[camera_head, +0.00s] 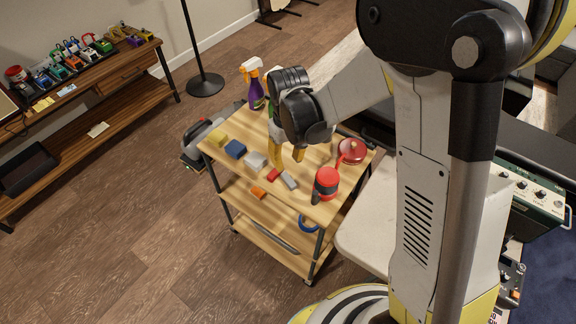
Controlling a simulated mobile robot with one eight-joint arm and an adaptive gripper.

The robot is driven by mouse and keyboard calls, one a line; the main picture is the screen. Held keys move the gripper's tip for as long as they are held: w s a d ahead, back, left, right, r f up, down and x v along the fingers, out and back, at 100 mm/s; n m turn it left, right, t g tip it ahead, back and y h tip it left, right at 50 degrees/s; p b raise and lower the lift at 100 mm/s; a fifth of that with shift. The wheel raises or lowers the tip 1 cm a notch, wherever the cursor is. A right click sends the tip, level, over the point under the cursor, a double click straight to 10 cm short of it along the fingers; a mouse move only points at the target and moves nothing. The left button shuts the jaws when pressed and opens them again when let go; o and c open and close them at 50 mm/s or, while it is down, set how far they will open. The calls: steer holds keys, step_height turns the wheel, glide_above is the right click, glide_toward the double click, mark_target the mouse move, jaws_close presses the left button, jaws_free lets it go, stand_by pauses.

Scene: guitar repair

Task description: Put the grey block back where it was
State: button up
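A small grey block (289,180) lies on the top shelf of the wooden cart, beside a red block (273,175). A paler, whitish-grey block (256,161) lies further left, between the red block and a blue block (235,149). My gripper (289,163) points down over the cart top, with its yellow fingers spread apart and nothing visible between them. In the picture the fingertips are just above the grey block. I cannot tell their exact height above the shelf.
An orange block (258,192) is on a lower shelf. A bench (110,75) with pedals stands left.

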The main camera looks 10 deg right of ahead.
steer(key=s+d+r+m+t, duration=0.1)
steer(key=s+d+r, duration=0.15)
steer(key=r, duration=0.45)
steer(key=s+d+r+m+t, duration=0.1)
steer(key=s+d+r+t, duration=0.15)
steer(key=r, duration=0.55)
steer(key=s+d+r+m+t, duration=0.2)
steer(key=s+d+r, duration=0.3)
steer(key=s, duration=0.4)
steer(key=shift+s+d+m+t+p, duration=0.15)
steer(key=shift+m+t+p, duration=0.2)
steer(key=shift+t, duration=0.5)
